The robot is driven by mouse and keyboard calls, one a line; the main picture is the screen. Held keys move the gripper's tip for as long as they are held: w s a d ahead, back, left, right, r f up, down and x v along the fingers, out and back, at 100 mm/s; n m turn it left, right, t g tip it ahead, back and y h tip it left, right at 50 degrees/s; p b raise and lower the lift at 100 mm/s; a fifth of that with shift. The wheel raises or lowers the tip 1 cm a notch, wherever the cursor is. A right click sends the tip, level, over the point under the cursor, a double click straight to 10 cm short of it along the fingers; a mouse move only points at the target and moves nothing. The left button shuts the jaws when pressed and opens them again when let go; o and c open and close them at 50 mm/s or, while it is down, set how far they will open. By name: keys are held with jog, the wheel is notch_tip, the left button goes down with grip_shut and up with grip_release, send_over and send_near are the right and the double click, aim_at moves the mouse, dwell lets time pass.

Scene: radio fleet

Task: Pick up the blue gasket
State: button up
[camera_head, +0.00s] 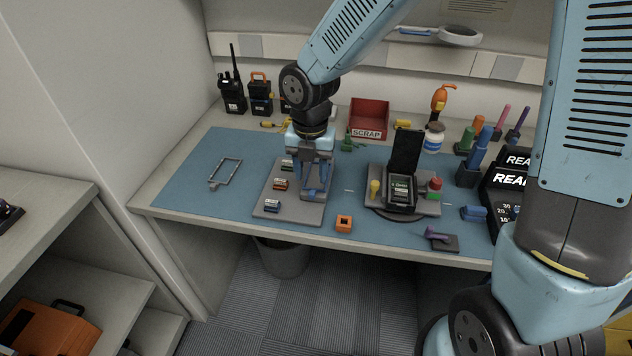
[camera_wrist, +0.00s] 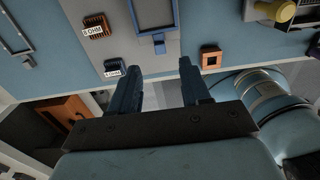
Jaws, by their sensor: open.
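The blue gasket (camera_wrist: 159,46), a thin rectangular frame with a small tab, lies on a grey plate (camera_wrist: 195,45) in the wrist view. Its tab faces my gripper (camera_wrist: 158,66). My gripper is open, with its two dark blue fingers apart and nothing between them; the tab shows just beyond the fingertips. In the head view my gripper (camera_head: 316,192) points down over the right part of the grey plate (camera_head: 268,208), and I cannot clearly separate the gasket from the fingers there.
Several small labelled resistor blocks (camera_head: 272,206) sit along the plate's left side. A grey frame (camera_head: 226,172) lies on the blue mat to the left. An orange square block (camera_head: 344,223) is near the front edge. A radio in a fixture (camera_head: 400,192) stands to the right.

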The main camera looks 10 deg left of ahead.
aim_at(312, 194)
jog(key=shift+f, duration=3.05)
jog(key=shift+c, duration=0.2)
grip_shut()
